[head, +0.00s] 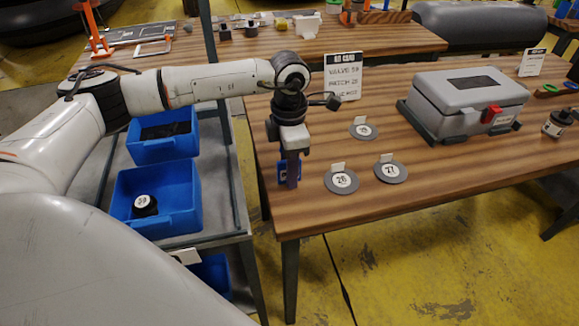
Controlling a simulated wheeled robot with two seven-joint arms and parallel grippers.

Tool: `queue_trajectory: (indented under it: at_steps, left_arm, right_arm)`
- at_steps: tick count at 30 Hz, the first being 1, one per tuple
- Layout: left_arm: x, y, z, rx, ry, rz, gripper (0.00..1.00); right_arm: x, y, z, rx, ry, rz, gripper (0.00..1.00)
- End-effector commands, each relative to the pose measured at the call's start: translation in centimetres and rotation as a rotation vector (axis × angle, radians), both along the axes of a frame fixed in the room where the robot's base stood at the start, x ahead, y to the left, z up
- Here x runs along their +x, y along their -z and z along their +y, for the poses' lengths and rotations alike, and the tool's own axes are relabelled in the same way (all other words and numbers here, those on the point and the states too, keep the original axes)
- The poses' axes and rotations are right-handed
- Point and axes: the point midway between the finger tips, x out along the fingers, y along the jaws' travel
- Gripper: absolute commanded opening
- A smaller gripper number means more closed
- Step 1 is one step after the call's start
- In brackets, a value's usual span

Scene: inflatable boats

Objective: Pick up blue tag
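The blue tag (282,173) shows as a small blue piece at the left edge of the wooden table, partly hidden behind a finger of my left gripper (292,172). The gripper points down over it, and in this view its fingertips overlap the tag. I see the gripper from the side, so I cannot tell whether it is open or shut on the tag. I cannot tell whether the tag touches the table. My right gripper is not in view.
The wooden table (440,195) holds grey discs numbered 26 (341,181) and 27 (390,170), another disc (363,130), a printed sign (343,76) and a grey case (467,102). Blue bins (185,205) stand on the cart at left.

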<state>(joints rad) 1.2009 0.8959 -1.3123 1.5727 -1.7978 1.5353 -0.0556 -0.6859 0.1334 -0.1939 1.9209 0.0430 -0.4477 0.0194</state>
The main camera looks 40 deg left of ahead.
Motion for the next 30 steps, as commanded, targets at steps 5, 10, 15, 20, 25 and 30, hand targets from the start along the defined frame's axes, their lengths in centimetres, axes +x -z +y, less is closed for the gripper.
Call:
queue_trajectory:
  at_steps: [5,10,15,20,25,30]
  left_arm:
    - [0.0,0.0,0.0,0.000,0.000,0.000,0.16]
    - [0.0,0.0,0.0,0.000,0.000,0.000,0.00]
    - [0.0,-0.1,0.0,0.000,0.000,0.000,0.00]
    - [0.1,-0.8,0.0,0.000,0.000,-0.001,0.00]
    - [0.1,-3.8,0.0,0.000,0.001,-0.004,0.00]
    - [0.1,-7.2,0.0,0.000,0.001,-0.004,0.00]
  right_arm:
    - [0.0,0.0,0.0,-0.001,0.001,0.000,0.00]
    - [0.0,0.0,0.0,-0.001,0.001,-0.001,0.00]
    - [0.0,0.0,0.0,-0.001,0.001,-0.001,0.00]
    - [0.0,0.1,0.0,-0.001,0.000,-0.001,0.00]
    - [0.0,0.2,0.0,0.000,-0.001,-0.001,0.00]
    - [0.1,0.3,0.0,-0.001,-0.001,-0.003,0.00]
